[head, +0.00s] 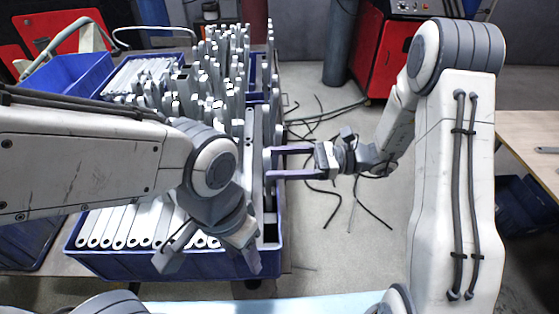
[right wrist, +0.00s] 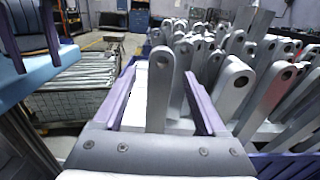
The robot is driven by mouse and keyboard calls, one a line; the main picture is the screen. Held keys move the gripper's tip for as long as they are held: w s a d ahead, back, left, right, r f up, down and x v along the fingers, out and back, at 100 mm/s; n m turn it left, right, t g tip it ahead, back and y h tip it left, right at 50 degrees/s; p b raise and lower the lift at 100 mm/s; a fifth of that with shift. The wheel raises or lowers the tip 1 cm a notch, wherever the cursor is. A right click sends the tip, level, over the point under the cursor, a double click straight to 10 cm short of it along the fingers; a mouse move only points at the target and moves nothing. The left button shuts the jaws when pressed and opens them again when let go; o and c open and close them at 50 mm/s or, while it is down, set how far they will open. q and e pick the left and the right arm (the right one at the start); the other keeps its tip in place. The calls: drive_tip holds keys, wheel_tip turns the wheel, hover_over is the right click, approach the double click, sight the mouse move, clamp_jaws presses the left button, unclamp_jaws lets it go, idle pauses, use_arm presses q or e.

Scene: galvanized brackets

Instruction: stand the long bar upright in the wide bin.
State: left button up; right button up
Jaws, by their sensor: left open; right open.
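My right gripper (head: 270,163) is open at the right side of the wide blue bin (head: 110,264), its purple fingers pointing left. In the right wrist view a grey metal bar (right wrist: 160,92) with a hole near its rounded top stands upright between the open fingers; neither finger visibly closes on it. I cannot tell for sure that this is the long bar, and its lower end is hidden. My left gripper (head: 208,262) is open and empty over the bin's front edge, pointing down. My left arm hides part of the bin.
Several upright brackets (head: 205,85) crowd the bins behind. Flat bars (head: 125,225) lie side by side at the front left of the bin. An empty blue bin (head: 75,72) stands at the back left. Cables (head: 340,190) lie on the floor right of the bins.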

drive_tip(key=d+b, duration=0.2)
drive_tip(key=d, duration=0.8)
drive_tip(key=shift+d, duration=0.25)
